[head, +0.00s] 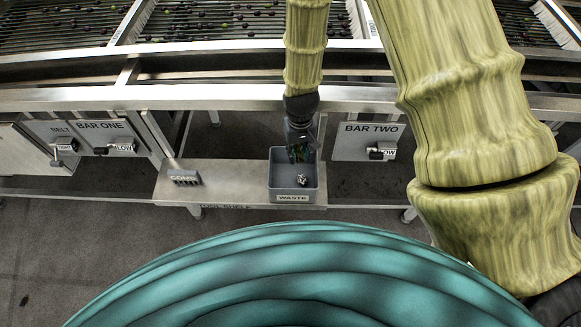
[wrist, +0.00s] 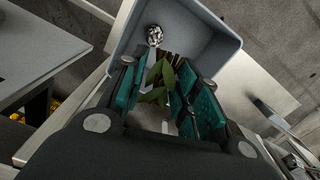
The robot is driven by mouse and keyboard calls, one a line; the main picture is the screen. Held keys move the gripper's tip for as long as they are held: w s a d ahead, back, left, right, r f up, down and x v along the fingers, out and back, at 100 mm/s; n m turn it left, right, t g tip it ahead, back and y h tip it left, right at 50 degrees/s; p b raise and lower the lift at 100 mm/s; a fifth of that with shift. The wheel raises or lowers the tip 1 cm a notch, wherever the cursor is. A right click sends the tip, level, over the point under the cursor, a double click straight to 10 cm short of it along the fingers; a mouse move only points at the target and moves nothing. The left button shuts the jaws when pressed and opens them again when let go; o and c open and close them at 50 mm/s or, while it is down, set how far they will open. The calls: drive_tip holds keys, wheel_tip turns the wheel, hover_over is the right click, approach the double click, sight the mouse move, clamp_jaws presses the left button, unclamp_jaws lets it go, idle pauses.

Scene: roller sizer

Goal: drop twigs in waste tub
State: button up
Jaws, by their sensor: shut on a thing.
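The grey waste tub (head: 273,180), labelled WASTE, stands on a metal shelf below the roller bed. My gripper (head: 301,153) points down over the tub's back part. In the wrist view, my gripper (wrist: 165,90) is shut on the leafy twigs (wrist: 163,77), which show green leaves and brown stems between the fingers. The tub (wrist: 214,22) opens beyond the fingertips. Whether the twigs touch the tub's floor cannot be told. A small black-and-white crumpled lump (head: 302,179) lies in the tub; it also shows in the wrist view (wrist: 154,36).
BAR ONE (head: 99,138) and BAR TWO (head: 365,140) panels with small levers flank the shelf. Rollers carrying dark fruit (head: 215,25) lie above, behind a metal rail (head: 200,98).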

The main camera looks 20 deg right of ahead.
drive_tip(key=shift+s+f+b, duration=0.35)
drive_tip(key=shift+f+b, duration=0.15)
drive_tip(key=shift+b, duration=0.05)
wheel_tip(320, 180, down, 5)
drive_tip(key=b, duration=0.3)
drive_tip(key=shift+w+r, duration=0.15)
drive_tip(key=shift+r, duration=0.05)
drive_tip(key=o, duration=0.8)
drive_tip(key=shift+o, duration=0.2)
drive_tip(key=shift+r, duration=0.15)
drive_tip(key=shift+r, duration=5.85)
